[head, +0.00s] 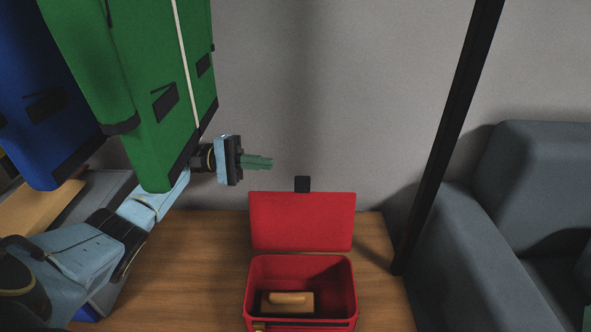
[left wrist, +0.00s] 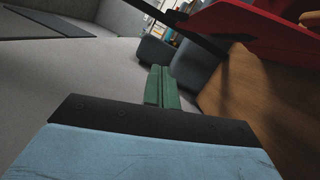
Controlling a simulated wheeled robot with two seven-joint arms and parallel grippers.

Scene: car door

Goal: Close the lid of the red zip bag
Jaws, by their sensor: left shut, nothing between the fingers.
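The red zip bag (head: 302,314) stands on the wooden surface with its mouth open. Its lid (head: 303,221) is raised upright at the back, with a black tab (head: 303,184) on its top edge. A brown brush-like object (head: 287,301) lies inside the bag. My left gripper (head: 268,162) is shut and empty, above and to the left of the lid's top edge, apart from it. In the left wrist view, the shut green fingers (left wrist: 162,86) point forward, and part of the red bag (left wrist: 245,22) shows at upper right. My right gripper is not in view.
The wooden top (head: 200,270) is bare left of the bag.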

